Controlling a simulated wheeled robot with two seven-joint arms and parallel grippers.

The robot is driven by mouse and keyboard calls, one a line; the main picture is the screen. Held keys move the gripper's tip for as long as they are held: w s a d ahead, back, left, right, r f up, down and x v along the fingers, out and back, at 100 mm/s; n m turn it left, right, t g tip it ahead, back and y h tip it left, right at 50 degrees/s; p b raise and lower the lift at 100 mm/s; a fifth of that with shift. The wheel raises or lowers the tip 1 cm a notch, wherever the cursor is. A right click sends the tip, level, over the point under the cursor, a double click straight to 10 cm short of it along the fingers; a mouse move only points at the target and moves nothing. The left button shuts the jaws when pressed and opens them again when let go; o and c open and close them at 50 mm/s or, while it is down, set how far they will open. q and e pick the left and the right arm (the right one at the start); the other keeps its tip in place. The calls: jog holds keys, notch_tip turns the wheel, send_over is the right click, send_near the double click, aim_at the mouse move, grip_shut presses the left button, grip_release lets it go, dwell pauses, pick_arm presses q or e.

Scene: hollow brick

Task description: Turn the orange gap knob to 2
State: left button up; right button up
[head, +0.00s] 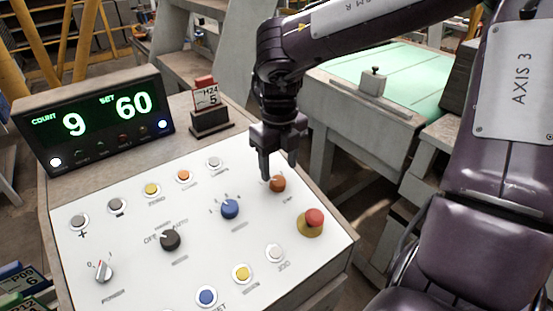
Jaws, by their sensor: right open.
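The orange gap knob (278,184) sits at the upper right of the white control panel (130,245). Its pointer and the numbers around it are too small or covered to read. My right gripper (279,174) points down over the knob with its fingers open. One finger is at the knob's left and the other at its upper right. I cannot tell whether the fingers touch it. My left gripper is not in view.
A blue knob (230,209), a black selector (170,240) and a red emergency button (314,218) are close by on the panel. Several push buttons surround them. A display (95,122) reads count 9, set 60. A card holder (207,112) stands behind the panel.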

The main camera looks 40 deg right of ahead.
aim_at(278, 179)
notch_tip(278, 179, down, 3)
jog(key=shift+r+p, duration=0.15)
jog(key=shift+p, duration=0.15)
jog(key=shift+w+f, duration=0.2)
jog(key=shift+f, duration=0.5)
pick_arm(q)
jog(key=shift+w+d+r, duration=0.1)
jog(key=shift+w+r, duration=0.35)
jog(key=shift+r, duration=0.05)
pick_arm(e)
jog(key=c, duration=1)
